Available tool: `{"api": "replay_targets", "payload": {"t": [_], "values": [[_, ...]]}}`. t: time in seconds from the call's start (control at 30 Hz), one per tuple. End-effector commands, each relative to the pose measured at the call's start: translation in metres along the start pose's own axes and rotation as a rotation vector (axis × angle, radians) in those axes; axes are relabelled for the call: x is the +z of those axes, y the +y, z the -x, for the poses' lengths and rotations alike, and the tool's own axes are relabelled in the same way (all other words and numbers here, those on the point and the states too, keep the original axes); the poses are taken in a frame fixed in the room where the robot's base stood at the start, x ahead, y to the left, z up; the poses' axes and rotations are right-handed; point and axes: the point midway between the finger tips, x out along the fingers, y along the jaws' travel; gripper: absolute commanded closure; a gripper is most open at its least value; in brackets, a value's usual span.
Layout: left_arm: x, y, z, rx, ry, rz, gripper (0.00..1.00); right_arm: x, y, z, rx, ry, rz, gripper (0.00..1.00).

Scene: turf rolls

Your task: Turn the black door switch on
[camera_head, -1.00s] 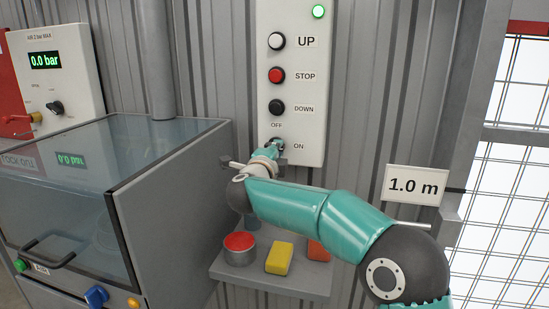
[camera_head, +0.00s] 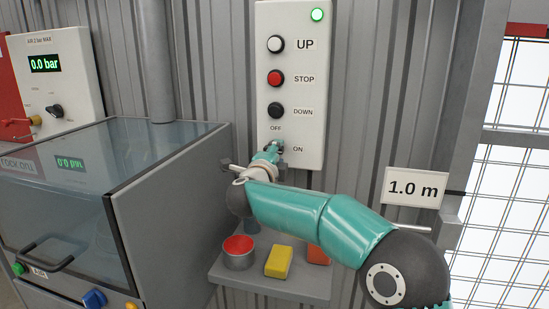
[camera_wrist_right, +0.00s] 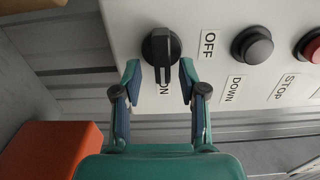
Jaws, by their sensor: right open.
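The black door switch (camera_wrist_right: 162,48) is a round knob with a raised grip bar. In the right wrist view its bar lies up and down the picture, its lower end towards the ON label. The OFF label is to its right. My right gripper (camera_wrist_right: 160,68) is open, with one finger on each side of the knob's lower part and gaps showing. In the head view my right gripper (camera_head: 271,153) is at the bottom of the white control panel (camera_head: 316,120) and mostly hides the switch. My left gripper is not in view.
Above the switch are the black DOWN (camera_head: 276,109), red STOP (camera_head: 275,78) and white UP (camera_head: 276,44) buttons. A green lamp (camera_head: 317,15) is lit. Below, a shelf (camera_head: 262,286) holds a red-topped tin (camera_head: 239,253) and a yellow block (camera_head: 279,262). A glass-topped cabinet (camera_head: 165,215) stands left.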

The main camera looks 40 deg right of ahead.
Motion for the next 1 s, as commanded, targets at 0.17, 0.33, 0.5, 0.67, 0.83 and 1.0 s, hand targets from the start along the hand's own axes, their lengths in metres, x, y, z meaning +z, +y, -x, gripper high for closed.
{"api": "replay_targets", "payload": {"t": [0.17, 0.33, 0.5, 0.67, 0.83, 1.0], "values": [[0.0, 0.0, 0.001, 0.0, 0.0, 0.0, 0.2, 0.001, -0.001, 0.011, 0.0, -0.003, 0.0, 0.58], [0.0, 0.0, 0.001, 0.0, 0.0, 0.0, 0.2, 0.002, -0.001, 0.039, 0.0, -0.006, 0.001, 0.58], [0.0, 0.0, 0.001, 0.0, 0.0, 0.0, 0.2, 0.002, 0.0, 0.074, -0.001, -0.005, 0.0, 0.58], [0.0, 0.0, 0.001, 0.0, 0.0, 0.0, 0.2, 0.001, 0.001, 0.102, 0.0, -0.003, -0.001, 0.58], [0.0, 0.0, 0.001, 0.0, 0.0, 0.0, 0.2, 0.001, 0.001, 0.117, 0.0, -0.001, 0.0, 0.58], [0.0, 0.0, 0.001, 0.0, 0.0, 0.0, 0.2, 0.0, 0.002, 0.12, 0.0, 0.002, 0.0, 0.58]]}}
